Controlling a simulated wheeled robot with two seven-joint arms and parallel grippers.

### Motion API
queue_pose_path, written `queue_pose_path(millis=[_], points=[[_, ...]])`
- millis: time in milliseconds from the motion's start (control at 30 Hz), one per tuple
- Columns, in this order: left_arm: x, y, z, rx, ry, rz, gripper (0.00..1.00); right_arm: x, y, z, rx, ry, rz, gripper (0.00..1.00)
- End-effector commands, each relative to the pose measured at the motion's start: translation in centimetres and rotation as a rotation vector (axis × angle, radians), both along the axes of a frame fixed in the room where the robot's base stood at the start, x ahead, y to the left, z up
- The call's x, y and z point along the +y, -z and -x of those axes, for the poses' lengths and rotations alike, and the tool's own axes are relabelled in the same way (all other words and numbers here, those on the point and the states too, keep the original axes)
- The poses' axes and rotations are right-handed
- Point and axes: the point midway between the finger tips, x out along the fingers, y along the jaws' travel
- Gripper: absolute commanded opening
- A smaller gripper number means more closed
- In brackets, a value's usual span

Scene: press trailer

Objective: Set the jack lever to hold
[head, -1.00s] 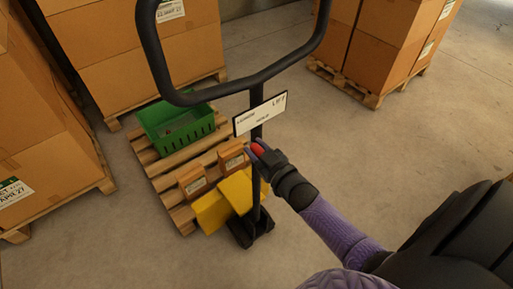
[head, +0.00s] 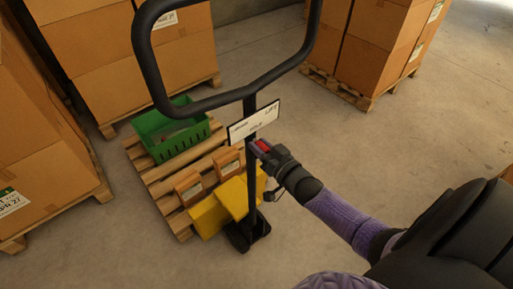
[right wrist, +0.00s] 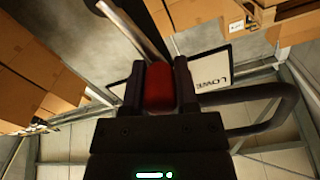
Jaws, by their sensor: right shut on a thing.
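The pallet jack's black handle (head: 250,107) rises from a yellow body (head: 232,203) at its foot. The red-tipped jack lever (head: 262,146) sits just below the plate. My right gripper (head: 260,149) is at the lever. In the right wrist view the red lever grip (right wrist: 159,88) stands between the two dark fingers of the right gripper (right wrist: 159,85), which are shut on it. My left gripper is not in view.
A wooden pallet (head: 160,175) carries a green crate (head: 170,130) and small brown boxes (head: 188,187). Large stacked cartons (head: 35,145) stand at left, with more on a pallet (head: 380,45) at the back right.

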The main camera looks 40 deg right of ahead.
Motion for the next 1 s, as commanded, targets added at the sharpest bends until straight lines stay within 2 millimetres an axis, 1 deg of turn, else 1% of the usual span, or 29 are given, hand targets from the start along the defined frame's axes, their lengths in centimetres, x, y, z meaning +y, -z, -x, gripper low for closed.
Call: queue_pose_path(millis=[200, 333, 867, 900, 967, 1000], points=[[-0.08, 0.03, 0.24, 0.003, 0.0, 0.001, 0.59, -0.77, 0.01, -0.03, 0.01, 0.002, -0.101, 0.0], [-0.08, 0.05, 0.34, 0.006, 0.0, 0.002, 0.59, -1.0, -0.02, -0.06, 0.012, 0.001, -0.137, 0.0], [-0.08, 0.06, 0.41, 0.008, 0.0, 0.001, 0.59, -1.17, -0.04, -0.07, 0.014, 0.001, -0.164, 0.0], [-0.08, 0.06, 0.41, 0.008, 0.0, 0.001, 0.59, -1.16, -0.04, -0.07, 0.014, 0.001, -0.164, 0.4], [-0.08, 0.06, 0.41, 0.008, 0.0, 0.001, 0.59, -1.16, -0.04, -0.07, 0.014, 0.001, -0.164, 0.52], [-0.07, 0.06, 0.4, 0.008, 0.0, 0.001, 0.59, -1.16, -0.05, -0.07, 0.014, 0.001, -0.164, 0.61]])
